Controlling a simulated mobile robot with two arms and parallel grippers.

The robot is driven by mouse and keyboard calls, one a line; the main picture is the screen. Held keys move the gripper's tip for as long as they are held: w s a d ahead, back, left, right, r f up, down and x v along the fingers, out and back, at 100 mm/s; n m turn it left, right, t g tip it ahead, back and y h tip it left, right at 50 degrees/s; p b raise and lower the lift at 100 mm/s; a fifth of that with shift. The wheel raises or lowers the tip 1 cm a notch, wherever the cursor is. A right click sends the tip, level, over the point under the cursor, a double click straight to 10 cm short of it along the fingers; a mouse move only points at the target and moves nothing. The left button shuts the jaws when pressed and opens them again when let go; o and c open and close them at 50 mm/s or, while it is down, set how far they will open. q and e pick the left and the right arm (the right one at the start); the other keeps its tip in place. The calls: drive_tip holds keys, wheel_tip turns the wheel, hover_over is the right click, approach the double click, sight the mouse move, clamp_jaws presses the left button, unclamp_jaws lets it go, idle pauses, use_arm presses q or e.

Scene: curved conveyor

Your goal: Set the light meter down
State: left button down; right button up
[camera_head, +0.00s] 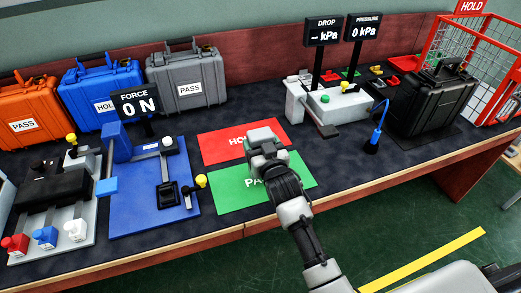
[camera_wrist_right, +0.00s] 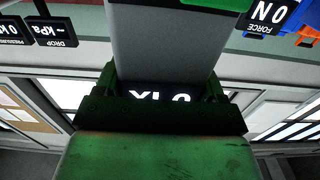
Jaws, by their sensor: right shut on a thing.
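My right gripper (camera_head: 264,150) reaches in from the bottom right in the head view. It is over the boundary between the red HOLD mat (camera_head: 225,146) and the green PASS mat (camera_head: 235,190). It is shut on the light meter, whose lit display (camera_wrist_right: 160,96) shows upside down between the jaws in the right wrist view. The gripper hides most of the meter in the head view, and I cannot tell whether it touches a mat. My left gripper is not in view.
Orange (camera_head: 24,118), blue (camera_head: 100,88) and grey (camera_head: 188,80) cases stand at the back left. A blue force stand (camera_head: 140,205) is left of the mats. A pressure rig (camera_head: 335,105), blue probe (camera_head: 376,130) and black case (camera_head: 435,100) stand right. Bare bench lies right of the mats.

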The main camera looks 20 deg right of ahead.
drive_tip(key=shift+f, duration=1.2)
drive_tip(key=o, duration=1)
